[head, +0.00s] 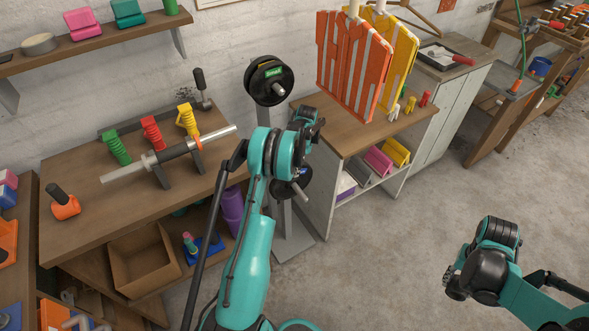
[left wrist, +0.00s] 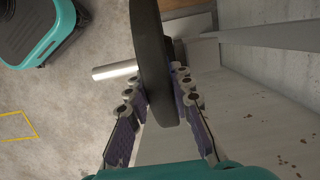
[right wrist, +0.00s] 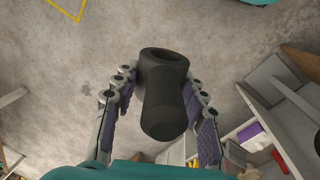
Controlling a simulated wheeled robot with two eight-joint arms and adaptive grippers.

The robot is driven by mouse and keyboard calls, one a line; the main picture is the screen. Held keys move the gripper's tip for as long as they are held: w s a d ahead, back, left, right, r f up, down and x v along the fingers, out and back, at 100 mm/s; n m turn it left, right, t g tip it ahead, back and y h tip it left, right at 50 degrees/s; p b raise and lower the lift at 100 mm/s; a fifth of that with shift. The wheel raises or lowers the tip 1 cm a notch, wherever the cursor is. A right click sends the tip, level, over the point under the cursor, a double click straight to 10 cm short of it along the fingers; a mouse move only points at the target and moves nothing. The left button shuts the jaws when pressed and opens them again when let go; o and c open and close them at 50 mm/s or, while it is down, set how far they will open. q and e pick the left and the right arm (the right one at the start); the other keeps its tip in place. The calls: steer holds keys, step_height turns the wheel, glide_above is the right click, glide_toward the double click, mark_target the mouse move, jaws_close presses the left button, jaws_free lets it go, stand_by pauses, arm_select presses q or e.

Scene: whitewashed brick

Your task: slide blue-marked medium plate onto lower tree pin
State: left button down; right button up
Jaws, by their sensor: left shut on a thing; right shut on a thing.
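A dark plate (left wrist: 154,60) shows edge-on in the left wrist view. My left gripper (left wrist: 157,100) is shut on its rim. A silver pin (left wrist: 115,70) sticks out from the plate's left face, and the plate appears to be around it. In the head view this plate (head: 283,188) is partly behind my left arm, with the pin's end (head: 302,195) in front. The tree's upper pin (head: 280,90) carries black plates (head: 258,84) with a green label. My right gripper (right wrist: 160,85) is shut on a black, waisted, hollow-ended piece (right wrist: 163,105), away from the tree.
A wooden bench (head: 85,205) with a bar on a rack stands left of the tree. The tree's grey base (head: 292,248) rests on the floor. Open floor (head: 390,240) lies at the right front.

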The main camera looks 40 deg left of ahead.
arm_select(q)
steer(key=c, duration=1.3)
jaws_free()
steer(key=shift+s+r, duration=0.1)
steer(key=shift+r, duration=0.1)
steer(key=shift+o, duration=0.2)
steer(key=shift+f, duration=0.2)
steer(key=v, duration=1.2)
steer(key=shift+d+r, duration=0.1)
